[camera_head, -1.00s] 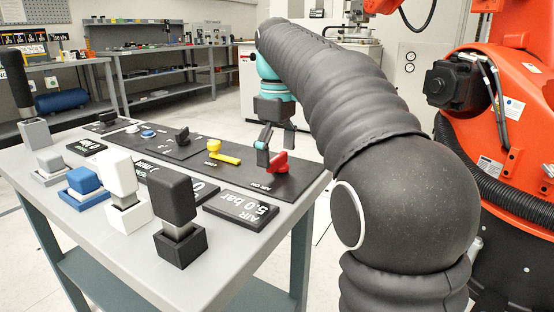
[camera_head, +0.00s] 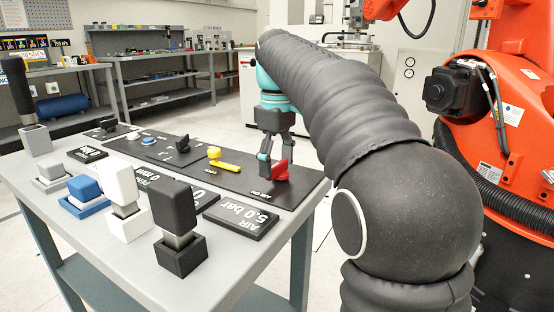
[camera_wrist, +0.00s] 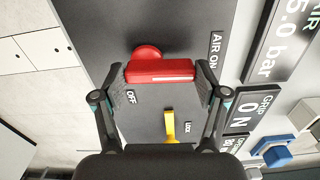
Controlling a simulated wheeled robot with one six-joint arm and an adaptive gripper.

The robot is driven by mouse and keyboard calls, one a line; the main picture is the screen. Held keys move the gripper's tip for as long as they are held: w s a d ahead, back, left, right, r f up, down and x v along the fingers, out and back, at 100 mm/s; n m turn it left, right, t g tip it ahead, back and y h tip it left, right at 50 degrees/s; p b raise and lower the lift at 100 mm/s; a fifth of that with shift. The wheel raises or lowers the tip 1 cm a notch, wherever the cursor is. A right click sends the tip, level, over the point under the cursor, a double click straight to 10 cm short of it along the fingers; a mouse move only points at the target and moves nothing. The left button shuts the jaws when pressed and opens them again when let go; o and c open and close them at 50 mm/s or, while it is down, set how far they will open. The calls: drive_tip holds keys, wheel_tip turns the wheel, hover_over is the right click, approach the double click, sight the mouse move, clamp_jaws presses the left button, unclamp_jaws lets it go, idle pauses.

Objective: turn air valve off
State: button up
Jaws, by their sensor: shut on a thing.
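The red air valve handle (camera_head: 279,172) is on the black panel (camera_head: 232,178) near the table's right end. In the wrist view the red handle (camera_wrist: 160,72) lies across the view between the labels "OFF" (camera_wrist: 130,97) and "AIR ON" (camera_wrist: 215,50). My gripper (camera_head: 276,165) is at the handle, and in the wrist view (camera_wrist: 160,80) its two fingers close on the handle's two ends. The fingers hide part of the handle in the head view.
A yellow lock lever (camera_head: 224,163) sits beside the valve on the panel. Several blocks, such as a black one (camera_head: 178,230), stand along the table's near edge. An orange robot (camera_head: 495,120) stands at the right.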

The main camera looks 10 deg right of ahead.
drive_tip(key=m+p, duration=0.3)
drive_tip(key=p, duration=0.1)
drive_tip(key=shift+w+a+r+m, duration=0.15)
drive_tip(key=shift+a+r+m, duration=0.05)
drive_tip(key=shift+m, duration=0.2)
drive_tip(key=m+p, duration=0.2)
drive_tip(key=m, duration=0.1)
drive_tip(key=m+p, duration=0.1)
drive_tip(key=shift+w+m+p, duration=0.3)
drive_tip(key=m, duration=0.3)
drive_tip(key=m+p, duration=0.1)
drive_tip(key=shift+w+f+m, duration=0.25)
drive_tip(key=shift+w+m, duration=0.05)
drive_tip(key=shift+w+d+m, duration=0.1)
drive_tip(key=shift+w+m, duration=0.05)
drive_tip(key=shift+m, duration=0.9)
drive_tip(key=shift+w+d+m, duration=0.1)
drive_tip(key=shift+m, duration=0.95)
drive_tip(key=o, duration=1.2)
drive_tip(key=shift+c, duration=0.2)
